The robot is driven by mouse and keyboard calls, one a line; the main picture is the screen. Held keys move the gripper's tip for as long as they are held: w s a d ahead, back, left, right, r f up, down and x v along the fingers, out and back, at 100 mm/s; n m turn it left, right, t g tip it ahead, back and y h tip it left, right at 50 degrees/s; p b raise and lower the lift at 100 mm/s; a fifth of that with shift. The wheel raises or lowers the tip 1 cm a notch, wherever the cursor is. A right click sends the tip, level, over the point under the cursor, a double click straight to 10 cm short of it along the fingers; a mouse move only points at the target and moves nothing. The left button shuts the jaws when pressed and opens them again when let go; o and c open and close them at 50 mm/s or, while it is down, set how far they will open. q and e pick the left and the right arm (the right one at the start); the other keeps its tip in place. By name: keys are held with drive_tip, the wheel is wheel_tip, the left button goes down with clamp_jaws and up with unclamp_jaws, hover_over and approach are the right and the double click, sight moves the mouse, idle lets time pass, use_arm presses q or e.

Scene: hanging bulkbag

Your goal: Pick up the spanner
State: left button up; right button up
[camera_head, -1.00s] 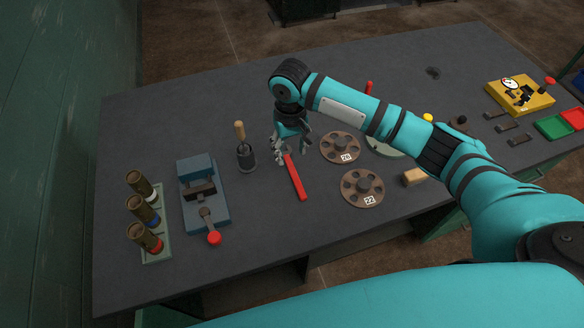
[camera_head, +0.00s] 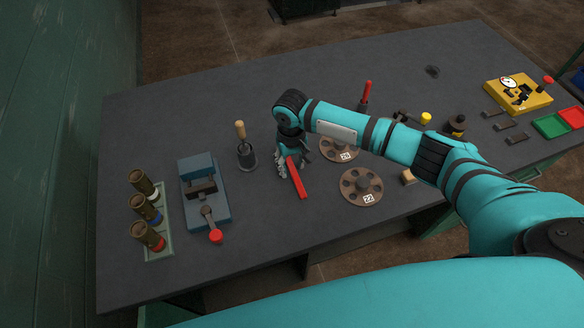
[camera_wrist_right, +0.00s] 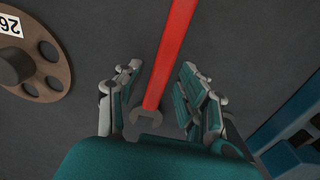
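The spanner (camera_head: 297,179) has a long red handle and lies on the dark grey bench. Its grey open-ended jaw shows in the right wrist view, where the red handle (camera_wrist_right: 172,55) runs away between my fingers. My right gripper (camera_head: 287,165) is low over the jaw end of the spanner. In the right wrist view the gripper (camera_wrist_right: 160,92) is open, with one finger on each side of the spanner and gaps between. My arm and gripper hide the jaw end in the head view. My left gripper is not in view.
Two brown discs (camera_head: 361,187) lie right of the spanner. A wooden-handled tool in a holder (camera_head: 247,157) and a blue vise (camera_head: 205,190) stand to its left. A green tray (camera_head: 158,240) with several brown cylinders is far left. The bench in front of the spanner is clear.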

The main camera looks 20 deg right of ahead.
clamp_jaws()
